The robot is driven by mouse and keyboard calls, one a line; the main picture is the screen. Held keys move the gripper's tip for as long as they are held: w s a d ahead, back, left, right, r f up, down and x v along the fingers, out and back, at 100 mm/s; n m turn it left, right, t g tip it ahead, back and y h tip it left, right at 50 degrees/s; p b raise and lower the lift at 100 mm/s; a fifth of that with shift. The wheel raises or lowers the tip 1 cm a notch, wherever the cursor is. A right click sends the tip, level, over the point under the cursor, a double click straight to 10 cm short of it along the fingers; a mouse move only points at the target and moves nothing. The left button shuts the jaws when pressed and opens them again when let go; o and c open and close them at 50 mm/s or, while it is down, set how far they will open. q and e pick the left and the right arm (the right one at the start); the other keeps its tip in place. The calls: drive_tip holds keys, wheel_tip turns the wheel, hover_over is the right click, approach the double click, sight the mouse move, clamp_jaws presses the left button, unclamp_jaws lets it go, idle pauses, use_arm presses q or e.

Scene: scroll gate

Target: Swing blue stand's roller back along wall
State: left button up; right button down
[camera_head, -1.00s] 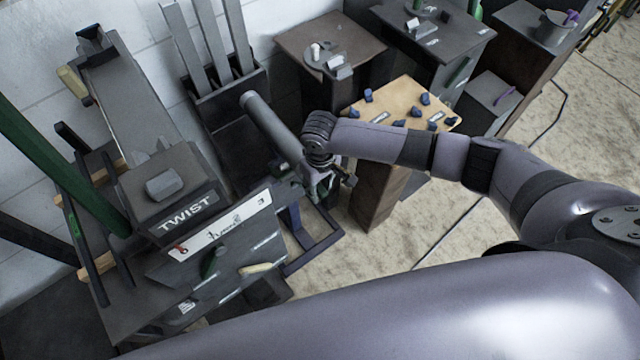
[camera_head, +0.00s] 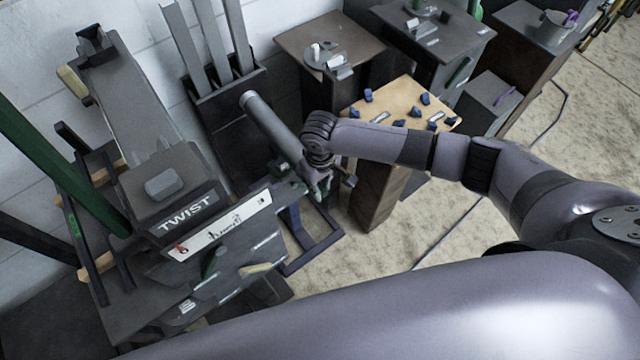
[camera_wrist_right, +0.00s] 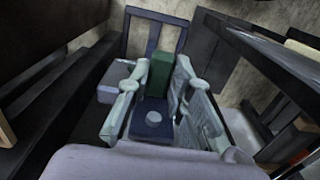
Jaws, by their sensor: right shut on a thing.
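The blue stand (camera_head: 292,238) has a dark blue frame on the floor, right of the TWIST bench. A long grey roller (camera_head: 268,122) slants above it, its far end toward the wall and its near end beside my right gripper (camera_head: 318,182). In the right wrist view, my right gripper's two pale fingers (camera_wrist_right: 158,92) close around a green block (camera_wrist_right: 158,75) with a blue piece (camera_wrist_right: 152,123) below it. The stand's blue frame (camera_wrist_right: 153,28) shows beyond. Exact finger contact is hard to see. My left gripper is out of view.
The TWIST bench (camera_head: 185,212) stands close on the left. A black rack with upright grey bars (camera_head: 232,85) stands against the white wall behind the roller. A wooden-topped cabinet (camera_head: 385,105) with small blue pieces is right of my gripper.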

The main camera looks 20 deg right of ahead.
drive_tip(key=shift+a, duration=0.1)
drive_tip(key=a+m+p, duration=0.5)
drive_tip(key=a+m, duration=0.1)
drive_tip(key=a, duration=0.4)
drive_tip(key=shift+s+p, duration=0.4)
drive_tip(key=c, duration=1.4)
unclamp_jaws()
drive_tip(key=shift+c, duration=0.2)
wheel_tip(320, 180, up, 12)
